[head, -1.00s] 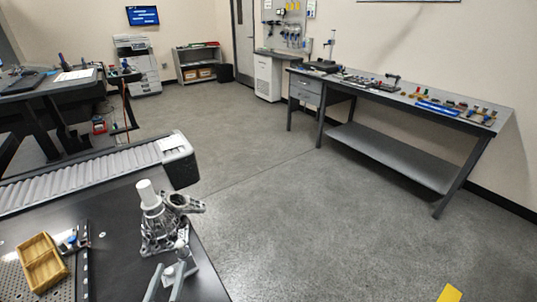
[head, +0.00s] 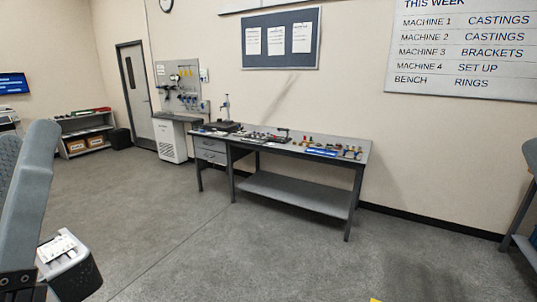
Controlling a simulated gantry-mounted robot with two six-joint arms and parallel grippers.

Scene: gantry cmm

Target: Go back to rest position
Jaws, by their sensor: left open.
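My left gripper (head: 26,150) shows large and close at the left edge of the head view. Its grey fingers point upward and stand apart, open, with nothing seen between them. Part of it is cut off by the frame edge. My right gripper is not in view.
A grey and black machine end (head: 70,268) shows at the lower left, close to my left gripper in the picture. A workbench (head: 268,183) with tools and small parts stands along the far wall. The grey floor (head: 230,250) between is clear. Part of a blue-topped table (head: 527,215) shows at right.

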